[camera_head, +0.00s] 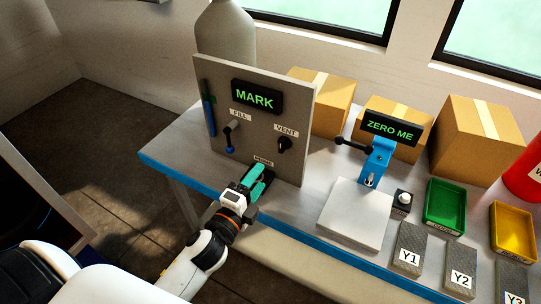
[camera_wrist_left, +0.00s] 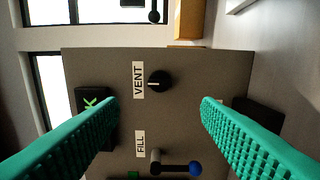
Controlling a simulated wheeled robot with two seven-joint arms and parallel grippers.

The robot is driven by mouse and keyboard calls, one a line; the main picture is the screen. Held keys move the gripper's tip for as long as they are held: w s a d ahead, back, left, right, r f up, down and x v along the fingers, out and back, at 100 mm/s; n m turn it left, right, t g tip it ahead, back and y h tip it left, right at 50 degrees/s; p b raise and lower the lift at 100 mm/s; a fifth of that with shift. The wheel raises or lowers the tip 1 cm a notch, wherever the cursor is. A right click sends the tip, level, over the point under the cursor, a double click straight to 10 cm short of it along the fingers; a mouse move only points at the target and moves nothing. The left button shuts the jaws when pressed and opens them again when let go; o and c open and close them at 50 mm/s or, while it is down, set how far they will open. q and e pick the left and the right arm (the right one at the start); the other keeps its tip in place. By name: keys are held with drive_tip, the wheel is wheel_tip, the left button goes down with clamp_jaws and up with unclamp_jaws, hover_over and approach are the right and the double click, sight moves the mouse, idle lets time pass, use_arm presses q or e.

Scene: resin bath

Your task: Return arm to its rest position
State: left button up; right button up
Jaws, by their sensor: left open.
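My left gripper (camera_head: 257,183) is in front of the lower part of a grey upright panel (camera_head: 270,100). Its two green fingers are apart with nothing between them; they also show in the left wrist view (camera_wrist_left: 160,120). Past the fingertips, the panel carries a black VENT knob (camera_wrist_left: 160,81) and a FILL valve with a blue-ended lever (camera_wrist_left: 176,167). In the head view the FILL lever (camera_head: 230,138) points down and the VENT knob (camera_head: 284,145) sits to its right. A screen (camera_head: 256,97) above them reads MARK. My right gripper is not in view.
A scale-like white plate (camera_head: 355,214) with a blue post and a ZERO ME screen (camera_head: 391,126) stands right of the panel. Farther right are a green tray (camera_head: 445,205), a yellow tray (camera_head: 513,230) and labelled blocks (camera_head: 409,247). Cardboard boxes (camera_head: 478,125) line the back. Open floor (camera_head: 100,160) lies left.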

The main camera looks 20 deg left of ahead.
use_arm(q)
drive_tip(key=s+a+f+n+g+y, duration=0.3)
drive_tip(key=s+f+n+g, duration=0.4)
drive_tip(key=n, duration=0.4)
drive_tip(key=s+d+f+n+g+h, duration=0.3)
drive_tip(key=s+n+g, duration=0.35)
drive_tip(key=s, duration=0.55)
wheel_tip(320, 180, down, 27)
drive_tip(key=s+d+g+y, duration=0.1)
drive_tip(key=s+g, duration=0.1)
drive_tip(key=s+a+f+m+g, duration=0.1)
drive_tip(key=s+a+f, duration=0.1)
drive_tip(key=s+f, duration=1.3)
drive_tip(key=shift+s+a+f, duration=0.3)
drive_tip(key=shift+s+a, duration=0.1)
drive_tip(key=shift+s, duration=0.15)
